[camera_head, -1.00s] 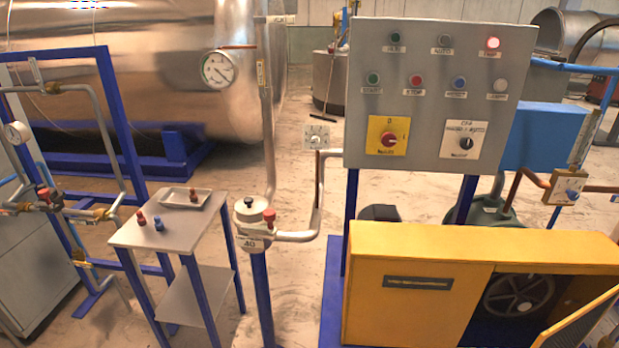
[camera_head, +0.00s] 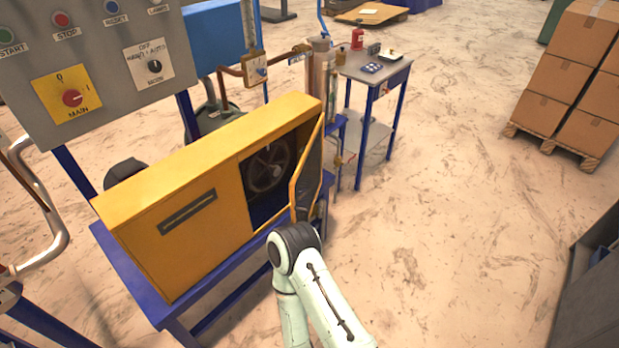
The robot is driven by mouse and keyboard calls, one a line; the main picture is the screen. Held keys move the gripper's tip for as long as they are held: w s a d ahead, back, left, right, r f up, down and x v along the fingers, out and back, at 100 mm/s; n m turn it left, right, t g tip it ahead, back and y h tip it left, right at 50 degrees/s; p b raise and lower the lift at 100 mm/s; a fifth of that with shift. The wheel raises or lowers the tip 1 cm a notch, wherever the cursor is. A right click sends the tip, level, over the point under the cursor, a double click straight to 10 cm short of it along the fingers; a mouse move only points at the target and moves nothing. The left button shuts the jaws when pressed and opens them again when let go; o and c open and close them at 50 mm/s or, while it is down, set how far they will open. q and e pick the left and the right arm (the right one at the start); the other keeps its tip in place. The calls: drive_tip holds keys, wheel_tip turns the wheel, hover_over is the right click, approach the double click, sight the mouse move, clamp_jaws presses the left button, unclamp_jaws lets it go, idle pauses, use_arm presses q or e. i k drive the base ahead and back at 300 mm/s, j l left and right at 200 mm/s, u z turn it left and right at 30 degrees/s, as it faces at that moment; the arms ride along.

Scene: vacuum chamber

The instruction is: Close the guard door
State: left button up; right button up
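The guard door (camera_head: 308,168) is a yellow-framed panel with a dark inside, at the right end of the yellow housing (camera_head: 180,190). It stands open, swung out towards me. The opening beside it shows a dark wheel (camera_head: 268,168). My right arm comes up from the bottom of the picture. Its gripper (camera_head: 301,207) is at the lower near part of the door, mostly hidden behind the wrist. I cannot tell if it touches the door or if its fingers are open. My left gripper is not in view.
A grey control panel (camera_head: 110,95) stands behind the housing at left. A small grey table (camera_head: 375,66) with blue legs stands beyond the door. Stacked cardboard boxes (camera_head: 575,75) sit on a pallet at right. The floor between is clear.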

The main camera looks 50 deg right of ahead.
sight(317, 168)
drive_tip(key=z, duration=1.8)
